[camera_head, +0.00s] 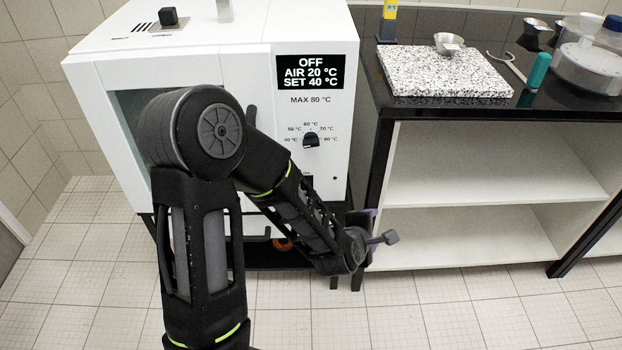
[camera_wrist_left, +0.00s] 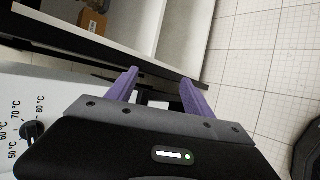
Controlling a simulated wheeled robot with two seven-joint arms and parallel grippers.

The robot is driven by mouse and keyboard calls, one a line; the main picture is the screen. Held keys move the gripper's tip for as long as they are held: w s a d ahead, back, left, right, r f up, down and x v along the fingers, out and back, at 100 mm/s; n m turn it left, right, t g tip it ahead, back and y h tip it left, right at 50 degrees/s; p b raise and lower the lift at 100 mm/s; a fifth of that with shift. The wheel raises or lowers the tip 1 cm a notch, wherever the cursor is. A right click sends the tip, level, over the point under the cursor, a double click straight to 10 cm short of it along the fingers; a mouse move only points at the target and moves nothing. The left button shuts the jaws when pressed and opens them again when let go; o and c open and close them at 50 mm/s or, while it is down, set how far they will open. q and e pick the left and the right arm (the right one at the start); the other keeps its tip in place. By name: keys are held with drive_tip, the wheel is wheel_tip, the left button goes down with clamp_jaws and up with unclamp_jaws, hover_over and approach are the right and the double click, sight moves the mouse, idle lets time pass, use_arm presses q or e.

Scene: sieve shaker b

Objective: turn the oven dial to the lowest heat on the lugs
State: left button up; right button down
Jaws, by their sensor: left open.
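The oven (camera_head: 225,75) is a white box with a black display reading OFF, AIR 20 °C, SET 40 °C. Its black dial (camera_head: 311,140) sits below the display, ringed by heat marks up to 80 °C. Where the dial points is too small to tell. The dial also shows at the left edge of the left wrist view (camera_wrist_left: 32,131). My left gripper (camera_head: 372,222) is below and right of the dial, apart from it, by the oven's right side. Its purple fingers (camera_wrist_left: 160,86) are spread with nothing between them. My right gripper is not in view.
A dark counter (camera_head: 430,110) with white shelves (camera_head: 480,170) stands right of the oven. On it are a speckled slab (camera_head: 440,78), a small metal scoop (camera_head: 448,42), a green-handled tool (camera_head: 538,72) and a lidded round container (camera_head: 590,65). My left arm covers part of the oven front.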

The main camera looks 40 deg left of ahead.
use_arm(q)
drive_tip(key=w+a+r+n+t+y+b, duration=0.2)
drive_tip(key=a+r+n+t+y+b, duration=0.15)
drive_tip(key=a+n+b, duration=0.5)
drive_tip(key=n+y+b, duration=0.4)
drive_tip(key=n+y, duration=0.2)
drive_tip(key=n, duration=0.8)
approach(311, 144)
drive_tip(key=shift+w+a+f, duration=0.1)
drive_tip(key=shift+w+a, duration=0.15)
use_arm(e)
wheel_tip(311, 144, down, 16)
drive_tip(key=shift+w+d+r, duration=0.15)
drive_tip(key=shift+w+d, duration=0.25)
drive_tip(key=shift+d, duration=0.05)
use_arm(q)
drive_tip(key=x, duration=0.7)
drive_tip(key=shift+w+a, duration=0.25)
drive_tip(key=shift+w, duration=0.1)
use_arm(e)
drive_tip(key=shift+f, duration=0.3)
use_arm(q)
drive_tip(key=shift+c, duration=0.4)
clamp_jaws()
